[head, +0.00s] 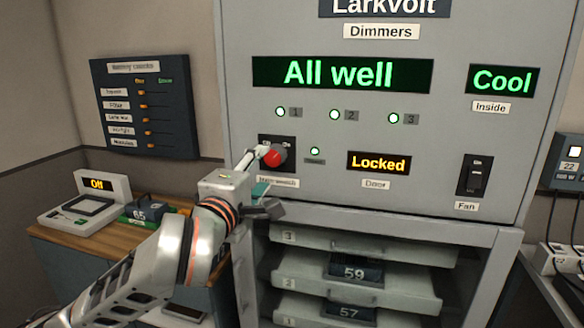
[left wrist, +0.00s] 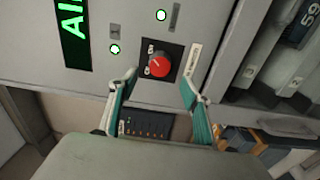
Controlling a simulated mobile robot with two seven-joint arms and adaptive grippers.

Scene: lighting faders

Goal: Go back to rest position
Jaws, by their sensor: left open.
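My left gripper (head: 258,172) is in front of the grey dimmer cabinet (head: 240,60), close to the red knob (head: 274,156) of the main switch. In the left wrist view the gripper (left wrist: 160,95) is open, with its two teal-padded fingers apart. The red knob (left wrist: 159,67) shows beyond and between the fingertips, and nothing is held. Whether a finger touches the knob cannot be told. My right gripper is in neither view.
The cabinet displays read "All well", "Cool" and "Locked". Drawers (head: 355,272) marked 59 and 57 sit below. A fan switch (head: 475,176) is at right. A wooden-topped counter (head: 60,237) with a device (head: 84,211) reading "Off" is at left. A slider panel (head: 144,106) hangs on the wall.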

